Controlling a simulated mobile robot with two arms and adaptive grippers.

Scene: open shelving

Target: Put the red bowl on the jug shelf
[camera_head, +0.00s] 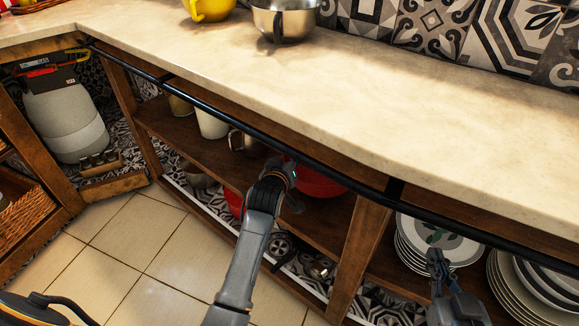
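A red bowl (320,182) is at the right part of the jug shelf (318,226), partly hidden by the counter edge and black rail. Cream jugs (211,124) and a metal jug (243,143) stand farther left on this shelf. Another red object (235,202) shows below the shelf board, partly hidden by my arm. My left gripper (292,185) reaches in at the left side of the red bowl; its fingers are mostly hidden, and I cannot tell whether it grips the rim. My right gripper (437,262) is in front of the plates, apart from the bowl; its finger opening is unclear.
Stacked plates (408,240) fill the right bay behind a wooden upright (352,262). More plates (510,290) stand at far right. The counter (330,95) overhangs the shelves, with a rail (230,119) along its front. A metal pot (285,20) and yellow pot (208,8) stand on top.

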